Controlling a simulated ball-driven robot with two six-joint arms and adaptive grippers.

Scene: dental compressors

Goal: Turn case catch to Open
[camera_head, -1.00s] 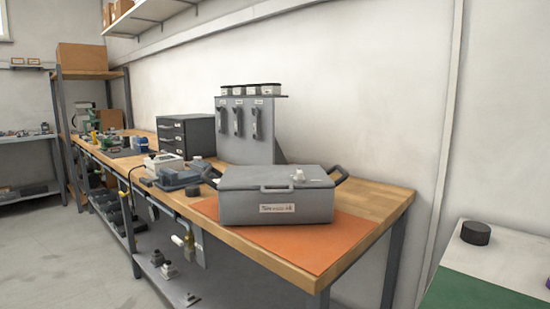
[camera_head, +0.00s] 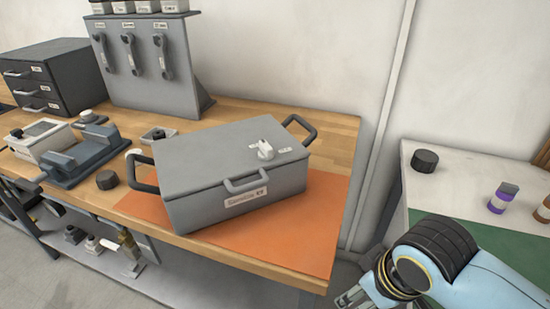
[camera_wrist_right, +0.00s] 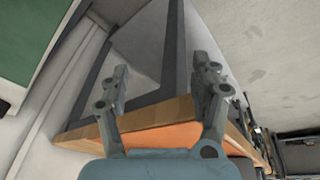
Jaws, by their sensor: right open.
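The grey lidded case (camera_head: 228,178) sits on an orange mat (camera_head: 290,235) near the right end of the wooden workbench. A white catch knob (camera_head: 265,150) stands on the lid at its right side, with small labels beside it too small to read. The case has a front handle (camera_head: 246,184) and dark handles at both ends. My right gripper (camera_head: 352,298) is at the bottom right of the head view, off the bench and apart from the case. In the right wrist view its fingers (camera_wrist_right: 160,85) are spread and empty, facing the bench edge. My left gripper is not in view.
A grey vise-like tool (camera_head: 88,155), a dark round knob (camera_head: 107,180) and a small boxed switch (camera_head: 158,136) lie left of the case. A grey panel with handles (camera_head: 150,65) stands behind. A white side table (camera_head: 455,180) with a black puck (camera_head: 424,160) is right.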

